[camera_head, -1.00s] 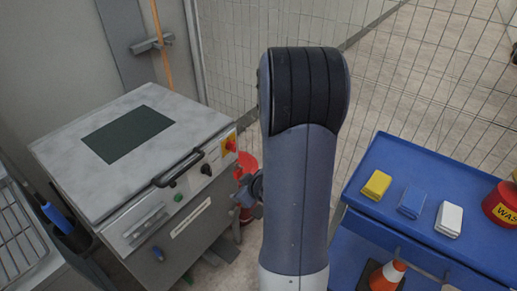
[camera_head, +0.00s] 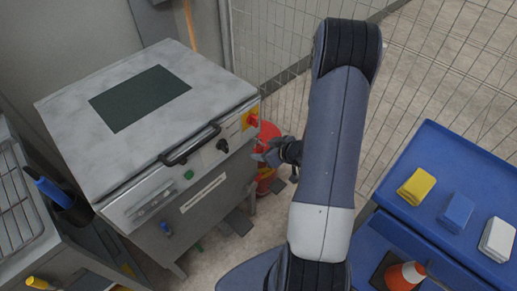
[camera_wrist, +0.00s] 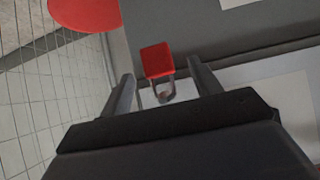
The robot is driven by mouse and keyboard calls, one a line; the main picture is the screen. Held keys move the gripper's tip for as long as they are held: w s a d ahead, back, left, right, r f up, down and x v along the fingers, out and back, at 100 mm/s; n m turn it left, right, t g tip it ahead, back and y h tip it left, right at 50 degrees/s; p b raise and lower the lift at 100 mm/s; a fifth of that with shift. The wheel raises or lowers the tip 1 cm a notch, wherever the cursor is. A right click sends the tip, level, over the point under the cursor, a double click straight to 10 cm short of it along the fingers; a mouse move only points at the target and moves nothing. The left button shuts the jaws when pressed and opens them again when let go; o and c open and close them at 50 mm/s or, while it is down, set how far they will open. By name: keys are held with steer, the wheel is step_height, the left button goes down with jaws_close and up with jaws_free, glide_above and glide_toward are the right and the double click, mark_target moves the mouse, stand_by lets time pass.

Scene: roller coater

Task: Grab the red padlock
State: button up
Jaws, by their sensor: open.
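The red padlock (camera_wrist: 157,61) shows in the wrist view, with its body toward the top and its grey shackle toward my gripper. My gripper (camera_wrist: 160,70) is open, with one finger on each side of the padlock. Gaps show between the padlock and both fingers. In the head view my gripper (camera_head: 265,156) is beside the front right corner of the machine (camera_head: 235,190). I cannot make out the padlock in the head view.
A red round-topped container (camera_head: 266,178) stands close to my gripper by the machine. A red switch on a yellow plate (camera_head: 251,119) is on the machine's front. A wire fence (camera_head: 275,50) stands behind. A blue cart (camera_head: 430,165) with several items is at the right.

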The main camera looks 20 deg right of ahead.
mark_target(260, 148)
steer(key=x, duration=0.4)
steer(key=shift+w+r, duration=0.1)
steer(key=shift+w, duration=0.15)
steer(key=shift+c, duration=0.3)
steer(key=c, duration=1)
steer(key=shift+c, duration=0.2)
